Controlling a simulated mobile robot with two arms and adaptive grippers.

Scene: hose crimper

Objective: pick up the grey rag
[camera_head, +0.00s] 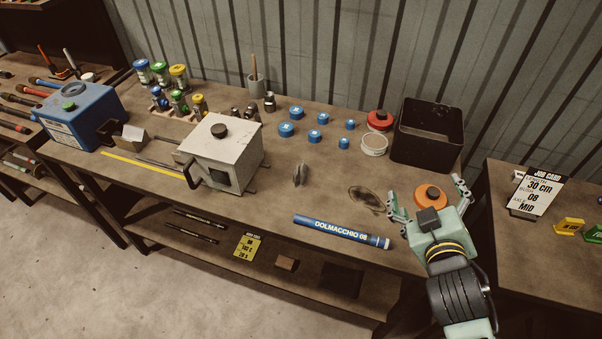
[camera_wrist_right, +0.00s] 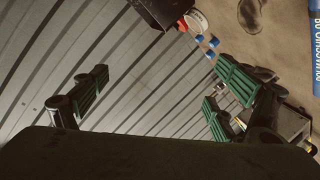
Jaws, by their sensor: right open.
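No piece of cloth shows clearly as the grey rag. A small grey upright object (camera_head: 300,174) stands on the workbench (camera_head: 275,200), right of the white crimper box; I cannot tell whether it is the rag. My right gripper (camera_head: 428,194) is open and empty above the bench's right end, right of that object and near the black bin. In the right wrist view the spread green-padded fingers (camera_wrist_right: 165,92) have only the corrugated wall behind the gap. My left gripper is out of view.
The black bin (camera_head: 428,133) stands at the back right. A blue tube (camera_head: 340,231) lies along the front edge, near a dark oval patch (camera_head: 366,199). Blue caps (camera_head: 286,129) and the white box (camera_head: 218,150) stand farther left. A second table (camera_head: 535,240) is at right.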

